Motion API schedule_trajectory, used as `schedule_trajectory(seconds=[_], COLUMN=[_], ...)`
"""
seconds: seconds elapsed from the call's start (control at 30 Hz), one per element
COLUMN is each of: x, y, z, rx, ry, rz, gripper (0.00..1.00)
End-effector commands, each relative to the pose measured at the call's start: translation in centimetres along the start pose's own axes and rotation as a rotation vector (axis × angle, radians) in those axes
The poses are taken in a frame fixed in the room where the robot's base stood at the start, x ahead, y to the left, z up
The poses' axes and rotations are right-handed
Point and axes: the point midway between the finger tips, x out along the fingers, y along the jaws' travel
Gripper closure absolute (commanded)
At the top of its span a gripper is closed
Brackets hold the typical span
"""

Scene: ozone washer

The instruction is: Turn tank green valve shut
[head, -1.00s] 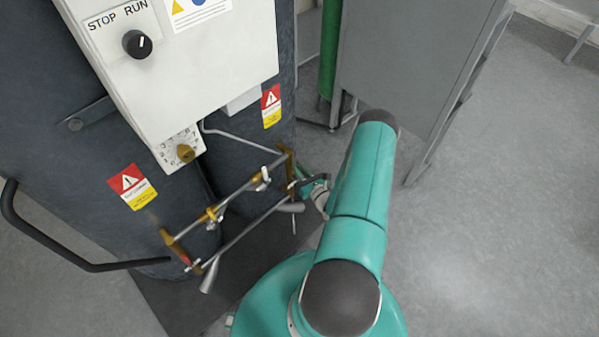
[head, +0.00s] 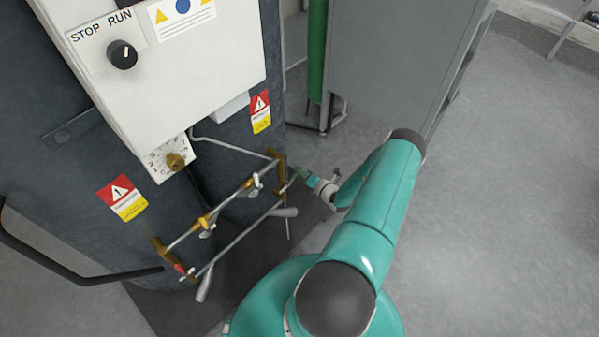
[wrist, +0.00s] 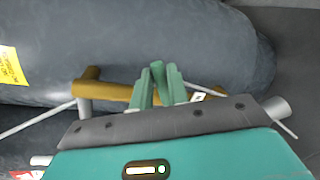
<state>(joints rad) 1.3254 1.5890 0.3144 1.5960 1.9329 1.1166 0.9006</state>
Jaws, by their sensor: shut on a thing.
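The green valve (wrist: 157,72) shows in the wrist view as a narrow green handle in front of the brass pipe (wrist: 112,91). My gripper (wrist: 159,86) has its two green fingers on either side of this handle and is shut on it. In the head view my gripper (head: 301,174) is at the right end of the brass and steel pipe frame, beside the brass fitting (head: 277,168). The handle is too small and too covered by my fingers there to tell its angle.
Dark tanks (head: 75,190) stand behind the pipes, with a white control box (head: 165,75) above. A grey cabinet (head: 400,60) and a green cylinder (head: 317,50) stand at the back. A black bar (head: 70,270) juts out at lower left. Floor at right is clear.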

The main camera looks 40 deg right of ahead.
Motion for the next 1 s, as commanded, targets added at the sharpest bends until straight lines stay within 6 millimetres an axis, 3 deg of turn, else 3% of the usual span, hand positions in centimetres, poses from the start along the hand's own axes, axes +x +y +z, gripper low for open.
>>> schedule_trajectory(seconds=[0.5, 1.0], x=[0.5, 0.6], y=[-2.9, -3.5], z=[-0.5, -0.8], rx=[0.404, 0.517], ry=[0.080, 0.103], rz=[-0.002, -0.003], gripper=[1.00, 1.00])
